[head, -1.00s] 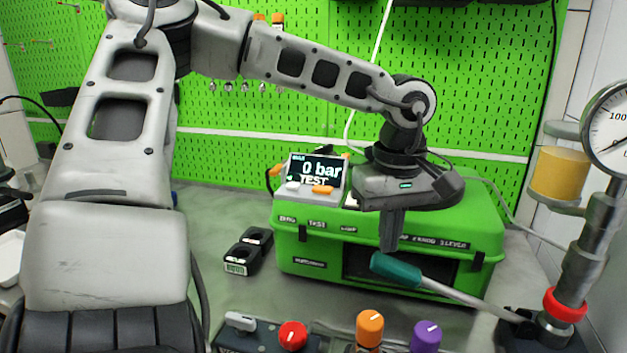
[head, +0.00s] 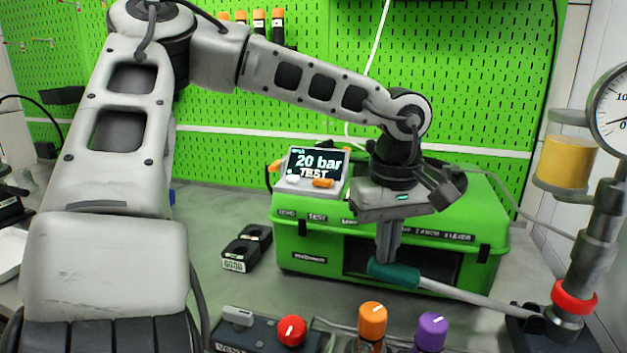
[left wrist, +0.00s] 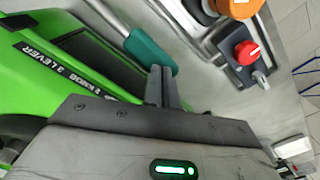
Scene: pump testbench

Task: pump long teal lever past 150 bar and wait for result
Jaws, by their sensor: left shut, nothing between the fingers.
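The long lever (head: 465,292) has a grey shaft and a teal handle (head: 393,274); it runs from the pump base at right up-left to the handle. The handle also shows in the left wrist view (left wrist: 150,50). My left gripper (head: 387,258) points down with its fingers shut and empty, at the handle's upper side; they look in contact. The display (head: 317,166) on the green case reads 20 bar and TEST. The round gauge (head: 612,112) at right is cut by the frame edge. My right gripper is not in view.
The green case (head: 300,245) stands behind the lever. Red (head: 291,330), orange (head: 372,320) and purple (head: 432,331) knobs stand in front. A black block (head: 247,248) lies left of the case. The pump column (head: 597,240) rises at right.

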